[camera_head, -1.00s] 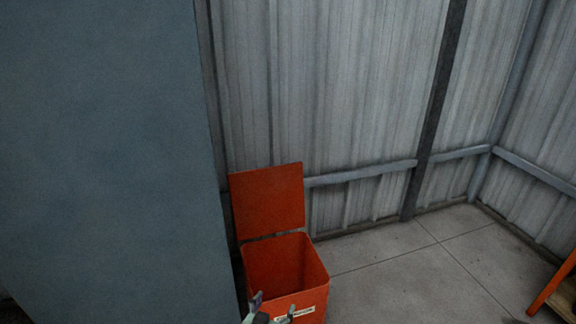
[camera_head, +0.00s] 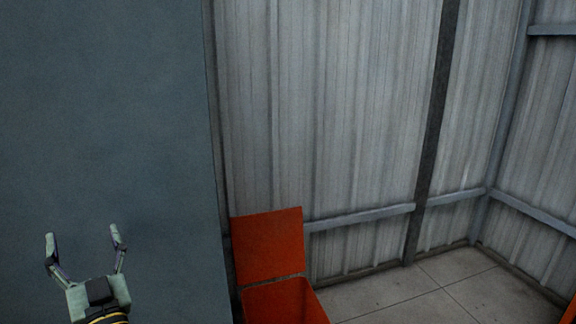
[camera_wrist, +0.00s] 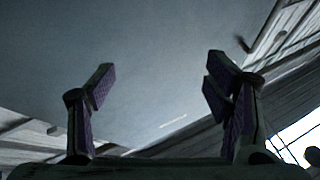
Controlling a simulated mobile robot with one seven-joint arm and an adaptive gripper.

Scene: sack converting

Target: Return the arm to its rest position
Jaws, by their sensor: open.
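My gripper (camera_head: 83,235) is at the lower left of the head view, fingers pointing up and spread apart, with nothing between them. It appears in front of a large blue-grey panel. In the wrist view my gripper (camera_wrist: 162,85) also shows two separate fingers with dark purple pads and an empty gap. Most of my arm is out of the head view.
The large blue-grey panel (camera_head: 110,120) fills the left of the head view. An orange bin (camera_head: 285,302) with its lid (camera_head: 268,246) raised stands right of it, cut off below. Corrugated metal walls (camera_head: 330,110) stand behind. Bare floor (camera_head: 440,293) lies at right.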

